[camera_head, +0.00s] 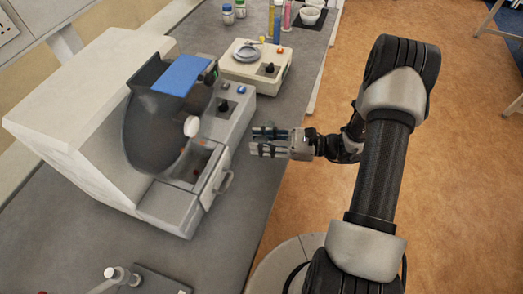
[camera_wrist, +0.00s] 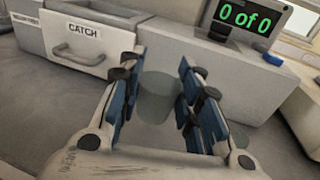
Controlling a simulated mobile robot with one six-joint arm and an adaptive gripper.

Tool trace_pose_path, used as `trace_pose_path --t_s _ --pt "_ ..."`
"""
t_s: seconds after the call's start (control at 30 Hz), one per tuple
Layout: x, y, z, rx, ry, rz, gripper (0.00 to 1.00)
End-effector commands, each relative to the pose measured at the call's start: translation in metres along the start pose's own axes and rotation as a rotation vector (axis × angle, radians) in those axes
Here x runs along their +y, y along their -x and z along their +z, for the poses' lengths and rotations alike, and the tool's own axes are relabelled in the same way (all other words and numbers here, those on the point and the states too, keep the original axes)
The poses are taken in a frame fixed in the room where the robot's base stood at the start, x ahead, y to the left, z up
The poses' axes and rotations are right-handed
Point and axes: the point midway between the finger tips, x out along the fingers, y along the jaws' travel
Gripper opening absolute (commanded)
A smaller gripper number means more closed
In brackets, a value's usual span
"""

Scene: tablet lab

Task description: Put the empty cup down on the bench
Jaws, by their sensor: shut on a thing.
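My gripper (camera_head: 264,141) reaches in from the right, over the edge of the grey bench (camera_head: 60,245) in the head view. In the wrist view its blue-padded fingers (camera_wrist: 160,88) are shut on the empty cup (camera_wrist: 157,85), a translucent grey-green cup that looks upright. The cup cannot be made out in the head view. I cannot tell whether its base touches the bench. The bench also shows at the left of the wrist view (camera_wrist: 40,110).
The machine with a dark drum (camera_head: 150,135) stands left of my gripper; its CATCH drawer (camera_wrist: 78,45) faces the wrist camera. A balance (camera_head: 257,65) stands behind. Bare bench lies in front of the machine.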

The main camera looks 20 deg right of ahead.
Motion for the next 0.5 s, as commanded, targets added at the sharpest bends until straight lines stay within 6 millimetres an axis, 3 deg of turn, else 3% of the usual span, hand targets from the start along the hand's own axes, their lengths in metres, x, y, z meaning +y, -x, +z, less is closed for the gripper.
trace_pose_path --t_s 0.27,0.5 --pt "0.000 -0.002 -0.040 0.000 -0.001 0.000 0.21" --pt "0.000 -0.002 -0.040 0.000 0.000 0.000 0.21"
